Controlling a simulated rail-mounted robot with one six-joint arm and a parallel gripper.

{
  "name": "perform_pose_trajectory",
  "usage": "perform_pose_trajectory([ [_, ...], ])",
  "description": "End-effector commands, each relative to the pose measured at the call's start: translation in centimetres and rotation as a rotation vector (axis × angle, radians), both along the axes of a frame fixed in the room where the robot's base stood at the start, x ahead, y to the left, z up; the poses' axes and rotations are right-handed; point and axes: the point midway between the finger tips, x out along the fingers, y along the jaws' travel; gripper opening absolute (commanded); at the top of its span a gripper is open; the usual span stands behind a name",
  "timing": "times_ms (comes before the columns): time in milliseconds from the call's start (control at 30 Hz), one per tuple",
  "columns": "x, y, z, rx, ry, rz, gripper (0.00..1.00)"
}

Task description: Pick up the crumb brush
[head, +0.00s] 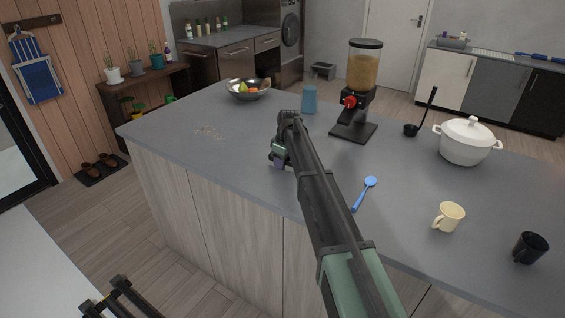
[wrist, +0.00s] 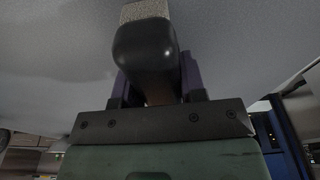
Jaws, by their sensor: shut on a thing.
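The crumb brush (wrist: 145,45) fills the upper middle of the wrist view, with a rounded black handle end and a grey-brown bristly part at the top edge. My gripper (wrist: 153,80) is shut on it, with a purple finger on each side of the handle. In the head view my gripper (head: 279,162) is over the near edge of the grey island counter (head: 235,160). The brush cannot be made out there, hidden by my gripper and arm. Whether it touches the counter cannot be told. A patch of crumbs (head: 209,132) lies on the counter to the left.
A fruit bowl (head: 247,95), blue cup (head: 309,99) and cereal dispenser (head: 360,95) stand farther back. A blue spoon-shaped utensil (head: 364,193), ladle (head: 411,130), white pot (head: 467,148), cream mug (head: 449,217) and black mug (head: 530,248) are right of my arm. The left counter is mostly clear.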

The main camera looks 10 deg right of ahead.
Motion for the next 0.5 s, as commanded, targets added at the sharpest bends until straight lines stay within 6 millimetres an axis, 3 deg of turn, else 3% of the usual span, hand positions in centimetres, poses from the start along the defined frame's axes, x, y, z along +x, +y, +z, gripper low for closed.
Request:
perform_pose_trajectory([
  [267, 0.0, 0.0, 0.7, 0.0, 0.0, 0.0, 0.13],
  [500, 0.0, 0.0, 4.3, 0.0, 0.0, 0.0, 0.13],
])
